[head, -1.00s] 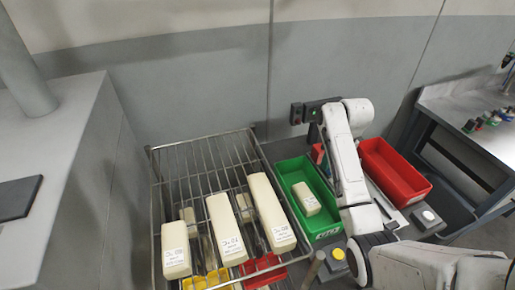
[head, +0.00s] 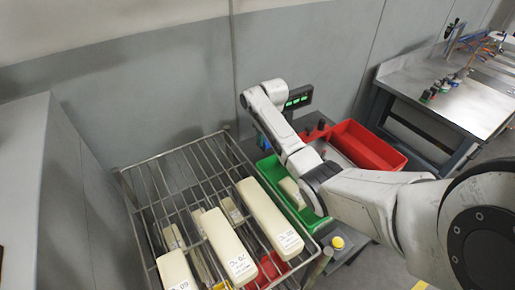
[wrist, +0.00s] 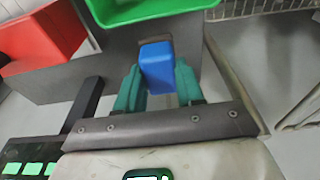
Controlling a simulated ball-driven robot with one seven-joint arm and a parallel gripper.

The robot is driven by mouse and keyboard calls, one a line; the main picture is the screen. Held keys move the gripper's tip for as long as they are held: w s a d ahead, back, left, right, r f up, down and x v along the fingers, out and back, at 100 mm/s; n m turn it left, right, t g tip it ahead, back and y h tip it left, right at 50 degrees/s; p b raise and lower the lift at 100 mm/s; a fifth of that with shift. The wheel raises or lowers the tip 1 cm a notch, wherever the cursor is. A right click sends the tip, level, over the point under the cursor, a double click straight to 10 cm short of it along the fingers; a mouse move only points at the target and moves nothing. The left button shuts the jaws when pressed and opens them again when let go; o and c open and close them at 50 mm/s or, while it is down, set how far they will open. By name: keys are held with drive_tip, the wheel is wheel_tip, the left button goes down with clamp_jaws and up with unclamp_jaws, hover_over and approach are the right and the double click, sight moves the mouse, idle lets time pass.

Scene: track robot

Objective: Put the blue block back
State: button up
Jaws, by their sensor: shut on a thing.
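The blue block (wrist: 157,68) shows in the wrist view between the two green fingers of my gripper (wrist: 157,86). The fingers are shut on it from both sides. The block is just below the green tray's edge in that view, and I cannot tell whether they touch. In the head view my gripper is largely hidden behind my own arm. A small blue patch (head: 262,141) shows there beside the far end of the green tray (head: 306,214); I cannot tell for sure that it is the block.
A cream block (head: 291,193) lies in the green tray. A red bin (head: 385,155) stands to its right. A wire rack (head: 160,178) holding several long cream blocks is at left. A yellow button (head: 337,242) sits in front. A workbench (head: 470,105) is at far right.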

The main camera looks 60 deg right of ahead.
drive_tip(key=w+f+b, duration=0.1)
drive_tip(key=f, duration=0.2)
drive_tip(key=w+d+f+b, duration=0.1)
drive_tip(key=shift+w+f+b, duration=0.3)
drive_tip(key=shift+w+b, duration=0.05)
drive_tip(key=shift+w+d+f+b, duration=0.25)
drive_tip(key=shift+w+b, duration=0.15)
drive_tip(key=shift+b, duration=0.45)
drive_tip(key=shift+w+f+b, duration=0.2)
drive_tip(key=shift+f+b, duration=0.2)
drive_tip(key=shift+b, duration=0.35)
drive_tip(key=shift+f+b, duration=1.2)
drive_tip(key=shift+f, duration=0.1)
drive_tip(key=shift+f, duration=0.2)
drive_tip(key=o, duration=1)
drive_tip(key=r, duration=0.4)
drive_tip(key=s+r, duration=0.1)
drive_tip(key=r, duration=0.3)
drive_tip(key=a+r, duration=0.1)
drive_tip(key=r, duration=0.3)
drive_tip(key=shift+s+r, duration=0.1)
drive_tip(key=shift+s, duration=0.15)
